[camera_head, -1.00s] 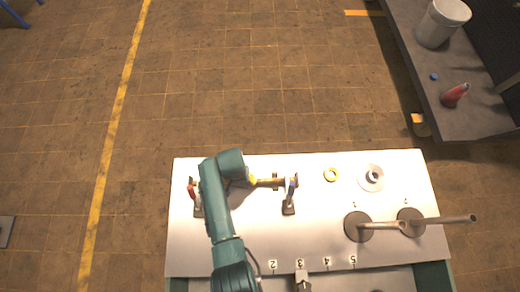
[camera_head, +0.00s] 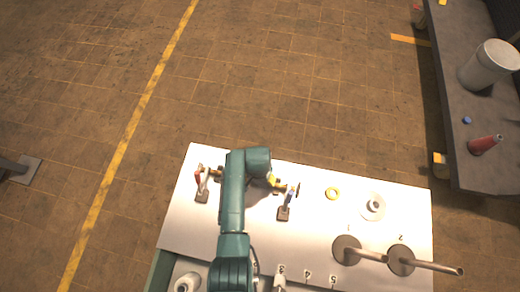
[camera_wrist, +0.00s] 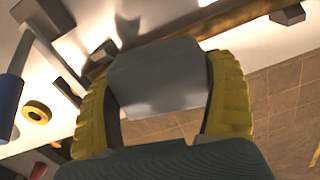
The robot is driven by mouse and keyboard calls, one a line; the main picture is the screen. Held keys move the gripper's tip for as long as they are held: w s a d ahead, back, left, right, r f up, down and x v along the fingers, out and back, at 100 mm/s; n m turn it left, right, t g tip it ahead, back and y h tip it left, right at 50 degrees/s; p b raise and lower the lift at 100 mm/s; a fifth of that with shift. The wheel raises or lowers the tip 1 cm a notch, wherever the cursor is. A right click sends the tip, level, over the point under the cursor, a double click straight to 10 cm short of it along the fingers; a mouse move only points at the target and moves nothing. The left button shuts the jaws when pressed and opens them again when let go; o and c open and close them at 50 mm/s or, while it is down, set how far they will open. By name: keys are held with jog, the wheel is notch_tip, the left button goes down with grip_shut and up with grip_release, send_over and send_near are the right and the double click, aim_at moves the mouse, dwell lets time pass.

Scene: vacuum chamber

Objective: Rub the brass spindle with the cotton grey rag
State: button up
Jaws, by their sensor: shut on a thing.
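The brass spindle (camera_head: 279,185) lies across two stands near the far edge of the white table (camera_head: 330,235). My arm covers its middle in the head view. One stand has a red handle (camera_head: 198,175), the other a blue one (camera_head: 291,194). My gripper (camera_wrist: 165,68) has yellow pads and is shut on the grey rag (camera_wrist: 155,80), which looks like a smooth folded block. In the wrist view the spindle (camera_wrist: 98,68) passes behind the rag. The rag is right at the spindle, but I cannot tell whether they touch.
A yellow ring (camera_head: 332,193) and a white flanged part (camera_head: 374,206) lie right of the spindle. Two round discs with metal rods (camera_head: 373,255) stand nearer on the right. A dark bench (camera_head: 455,150) holds a white bucket (camera_head: 490,65) and a red bottle (camera_head: 484,145).

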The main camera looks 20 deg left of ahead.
jog(key=shift+r+p, duration=1.9)
jog(key=shift+r, duration=0.35)
